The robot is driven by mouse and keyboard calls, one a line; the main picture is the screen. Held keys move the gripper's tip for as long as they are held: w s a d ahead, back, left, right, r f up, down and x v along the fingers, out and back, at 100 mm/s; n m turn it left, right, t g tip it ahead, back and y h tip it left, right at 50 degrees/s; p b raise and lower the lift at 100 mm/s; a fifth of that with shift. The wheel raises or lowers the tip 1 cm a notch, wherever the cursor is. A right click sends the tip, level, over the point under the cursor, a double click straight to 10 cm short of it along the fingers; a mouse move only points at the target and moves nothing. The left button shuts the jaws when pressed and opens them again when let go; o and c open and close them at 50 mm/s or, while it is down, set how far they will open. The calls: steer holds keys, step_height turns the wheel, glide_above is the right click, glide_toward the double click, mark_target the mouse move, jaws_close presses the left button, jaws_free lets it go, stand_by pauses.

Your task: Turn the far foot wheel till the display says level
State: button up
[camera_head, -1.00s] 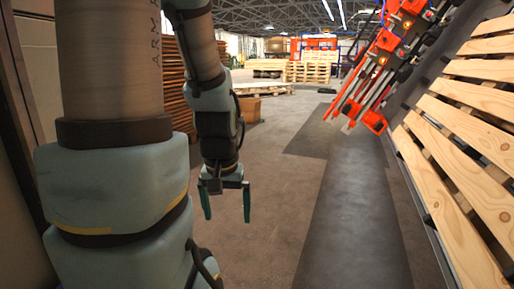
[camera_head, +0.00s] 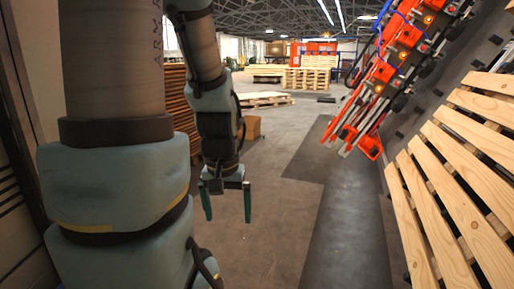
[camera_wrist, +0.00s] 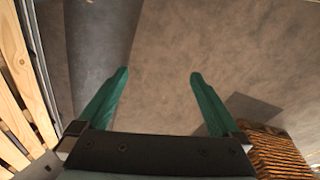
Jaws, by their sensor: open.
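My gripper (camera_head: 227,202) hangs fingers down in the head view, over bare floor, open and empty. In the wrist view its two green fingers (camera_wrist: 158,85) stand wide apart with only floor between them. I see no foot wheel and no display that I can make out in either view. An orange and grey machine (camera_head: 392,75) with small lit lamps and a blue hose stands tilted in the picture at upper right, well away from my gripper.
Wooden pallet slats (camera_head: 450,185) line the right side. Brown stacked slats (camera_head: 176,95) stand at left behind my arm. A cardboard box (camera_head: 252,127), a low pallet (camera_head: 264,98) and a pallet stack (camera_head: 307,79) are farther back. The floor (camera_head: 275,190) ahead and the dark strip (camera_head: 345,225) are clear.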

step_height(320, 180, up, 11)
steer(key=p, duration=0.9)
steer(key=shift+r, duration=0.35)
steer(key=shift+c, duration=0.9)
steer(key=w+d+f+n+g+h+b, duration=0.1)
steer(key=d+f+g+b, duration=0.1)
steer(key=d+f+b, duration=0.7)
steer(key=w+d+f+n+g+h+b, duration=0.15)
steer(key=d+f+b, duration=0.25)
steer(key=f, duration=0.9)
steer(key=w+d+f+g+h+b, duration=0.1)
steer(key=w+d+f+g+b, duration=0.1)
steer(key=d+f+b, duration=0.7)
steer(key=s+d+f+n+g+h+b, duration=0.1)
steer(key=s+d+f+n+h+b, duration=0.25)
steer(key=d+f+b, duration=1)
steer(key=s+d+f+n+g+h+b, duration=0.15)
steer(key=d+f+n+h+b, duration=0.35)
steer(key=f, duration=1.7)
steer(key=s+d+f+n+h+b, duration=0.4)
steer(key=d+f+b, duration=0.5)
steer(key=f, duration=0.8)
steer(key=w+b+x, duration=0.1)
steer(key=b+x, duration=0.2)
steer(key=x, duration=0.8)
steer(key=shift+r+n+h+b, duration=0.3)
steer(key=shift+r+b, duration=0.05)
steer(key=shift+d, duration=0.15)
